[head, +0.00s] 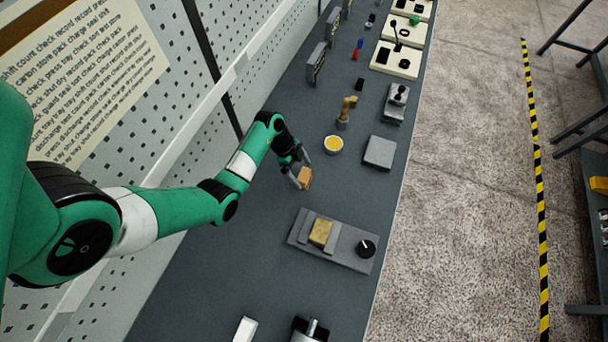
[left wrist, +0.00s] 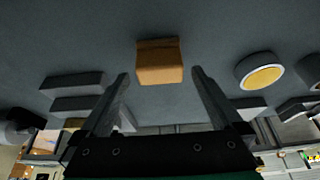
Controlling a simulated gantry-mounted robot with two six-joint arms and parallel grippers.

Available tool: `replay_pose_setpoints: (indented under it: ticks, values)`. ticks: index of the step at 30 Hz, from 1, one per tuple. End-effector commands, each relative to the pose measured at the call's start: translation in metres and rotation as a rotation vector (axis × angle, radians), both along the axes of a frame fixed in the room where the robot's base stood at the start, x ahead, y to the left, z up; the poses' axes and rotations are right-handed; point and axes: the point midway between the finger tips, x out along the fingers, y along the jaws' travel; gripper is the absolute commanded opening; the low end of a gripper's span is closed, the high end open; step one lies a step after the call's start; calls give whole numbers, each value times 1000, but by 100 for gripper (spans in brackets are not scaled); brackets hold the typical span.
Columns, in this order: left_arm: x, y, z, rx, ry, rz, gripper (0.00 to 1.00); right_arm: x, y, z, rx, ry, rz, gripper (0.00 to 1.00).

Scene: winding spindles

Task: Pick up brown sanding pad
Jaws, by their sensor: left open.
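The brown sanding pad (head: 305,177) lies on the dark grey bench, right by the fingertips of my left gripper (head: 301,174). In the left wrist view the pad (left wrist: 159,63) is an orange-brown block just beyond the two finger ends, centred between them. My left gripper (left wrist: 158,78) is open there, with nothing between its fingers. The head view does not show clearly whether a finger touches the pad. My right gripper is not in view.
A white bowl with yellow contents (head: 333,144) stands near the pad; it also shows in the left wrist view (left wrist: 262,77). A grey fixture (head: 354,255) with a yellow block (head: 320,232) and black knob is nearer. A grey block (head: 380,152) sits to the right. A pegboard wall (head: 200,75) borders the bench's left.

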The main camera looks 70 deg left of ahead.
Motion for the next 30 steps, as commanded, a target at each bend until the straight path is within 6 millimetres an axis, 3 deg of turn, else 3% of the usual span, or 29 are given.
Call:
replay_pose_setpoints:
  ticks: [1,4,13,26,30]
  values:
    - [1,-1,-16,-2,2,0,100,0,0,-11,0,0,0,50]
    - [5,-5,-29,0,2,-2,100,0,0,-16,0,0,0,50]
    - [7,-6,-32,1,0,0,98,0,0,-16,0,0,0,50]
    - [7,-6,-32,1,0,0,21,0,0,-16,0,0,0,50]
    - [7,-6,-32,1,-1,0,19,0,0,-16,0,0,0,50]
